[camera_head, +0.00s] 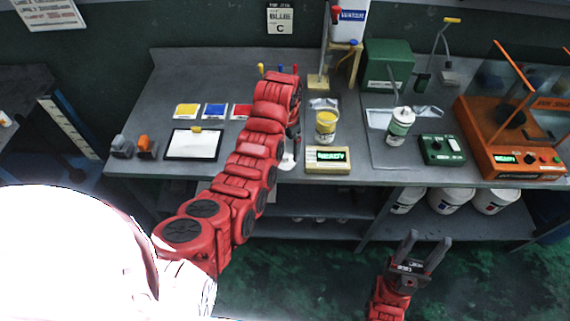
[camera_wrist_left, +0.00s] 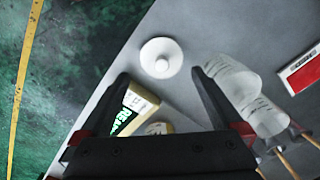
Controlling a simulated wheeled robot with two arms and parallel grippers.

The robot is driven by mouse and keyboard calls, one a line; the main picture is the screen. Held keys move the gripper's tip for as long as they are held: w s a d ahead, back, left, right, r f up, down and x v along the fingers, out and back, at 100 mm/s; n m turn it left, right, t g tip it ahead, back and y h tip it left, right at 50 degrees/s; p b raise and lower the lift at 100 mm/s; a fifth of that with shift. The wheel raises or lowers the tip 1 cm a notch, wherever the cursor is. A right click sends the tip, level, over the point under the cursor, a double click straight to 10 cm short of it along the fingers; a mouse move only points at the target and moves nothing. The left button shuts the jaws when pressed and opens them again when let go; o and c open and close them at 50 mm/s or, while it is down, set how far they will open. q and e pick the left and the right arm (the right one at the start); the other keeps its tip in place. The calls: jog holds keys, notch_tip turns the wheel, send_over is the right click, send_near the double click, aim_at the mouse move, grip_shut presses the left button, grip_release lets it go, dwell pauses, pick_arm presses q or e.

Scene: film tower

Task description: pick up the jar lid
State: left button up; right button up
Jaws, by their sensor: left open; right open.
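The jar lid is a white round disc with a small raised knob. In the left wrist view the jar lid (camera_wrist_left: 162,57) lies flat on the grey bench near its edge, just beyond and between my fingertips, not gripped. In the head view the lid (camera_head: 287,162) shows near the bench's front edge, partly hidden by my left arm. My left gripper (camera_wrist_left: 160,76) is open and empty, pointing down at the lid; in the head view it is mostly hidden behind its arm. My right gripper (camera_head: 424,244) is open and empty, low in front of the bench over the floor.
A scale (camera_head: 328,167) reading READY, with a jar of yellow contents (camera_head: 326,122), stands right of the lid. A clipboard (camera_head: 193,145) and a red card (camera_head: 241,112) lie left. A white-green can (camera_head: 399,123) and orange machine (camera_head: 512,150) are further right.

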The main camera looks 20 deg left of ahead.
aim_at(285, 156)
pick_arm(q)
jog(key=shift+f+p, duration=0.4)
notch_tip(285, 156, down, 3)
jog(key=shift+a+r+p, duration=0.1)
jog(key=shift+a+p, duration=0.05)
jog(key=shift+p, duration=0.9)
jog(key=shift+f, duration=1)
jog(key=c, duration=1.1)
